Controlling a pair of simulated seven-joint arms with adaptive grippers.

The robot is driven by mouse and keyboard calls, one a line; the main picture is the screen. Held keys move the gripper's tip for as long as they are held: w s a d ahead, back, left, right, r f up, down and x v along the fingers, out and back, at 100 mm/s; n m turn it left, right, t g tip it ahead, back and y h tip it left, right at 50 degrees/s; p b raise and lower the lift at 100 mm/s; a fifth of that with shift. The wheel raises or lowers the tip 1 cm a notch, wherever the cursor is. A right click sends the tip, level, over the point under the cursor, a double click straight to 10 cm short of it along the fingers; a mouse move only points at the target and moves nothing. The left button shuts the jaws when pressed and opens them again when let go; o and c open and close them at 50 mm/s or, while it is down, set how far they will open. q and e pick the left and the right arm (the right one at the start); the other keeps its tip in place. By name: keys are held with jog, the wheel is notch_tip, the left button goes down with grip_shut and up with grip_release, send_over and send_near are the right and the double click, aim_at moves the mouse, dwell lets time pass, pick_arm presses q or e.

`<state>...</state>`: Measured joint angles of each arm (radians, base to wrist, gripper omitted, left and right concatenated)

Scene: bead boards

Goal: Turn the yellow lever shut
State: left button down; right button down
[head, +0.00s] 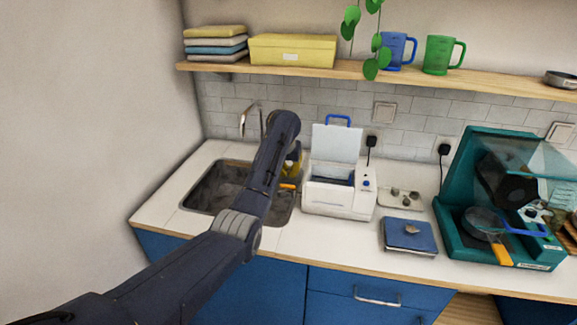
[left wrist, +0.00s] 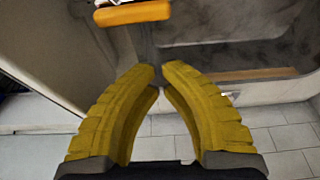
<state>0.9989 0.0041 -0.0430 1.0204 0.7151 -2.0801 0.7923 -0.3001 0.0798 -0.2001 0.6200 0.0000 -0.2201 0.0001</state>
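The yellow-orange lever (head: 288,186) shows as a small bar at the left side of the white machine (head: 335,200), over the sink's right rim. My left gripper (head: 293,166) is above the lever in the head view, partly hidden by my own arm. In the left wrist view its yellow fingers (left wrist: 159,76) have their tips almost together with nothing between them. They are apart from the lever in the picture. My right gripper is not in view.
The sink (head: 203,190) with its tap (head: 244,120) lies to the left. The machine's lid (head: 336,142) stands open. A blue scale (head: 408,235) and a teal station with a pan (head: 483,220) are to the right. A shelf (head: 480,80) runs above the counter.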

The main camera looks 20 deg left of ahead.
aim_at(288, 186)
pick_arm(q)
jog(key=shift+s+d+r, duration=0.1)
jog(key=shift+s+d, duration=0.05)
jog(key=shift+s, duration=1.75)
